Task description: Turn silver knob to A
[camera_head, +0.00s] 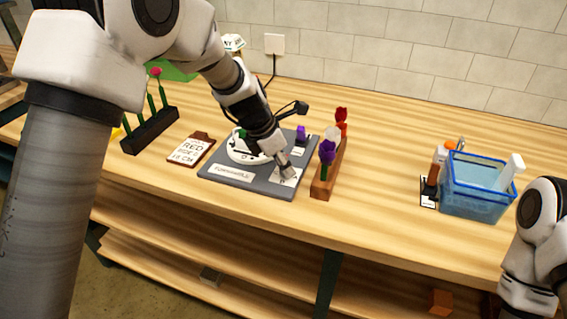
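A dark grey panel (222,186) lies on the bench, left of centre. It carries a white round piece (242,158), a "FORWARD" label (231,172) and a white card (291,180) near its right corner, whose letter is too small to read surely. My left gripper (286,170) reaches down over the panel's right part, its fingertips low and close to the white card. Whether the fingers are closed on anything cannot be made out. No silver knob shows clearly; the gripper may hide it. My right arm shows at the lower right, its gripper out of frame.
A wooden rack (323,186) with purple and red flowers stands just right of the panel. A purple knob-like piece (301,134) sits at the panel's back. A sign (190,150) and dark flower holder (149,131) stand left.

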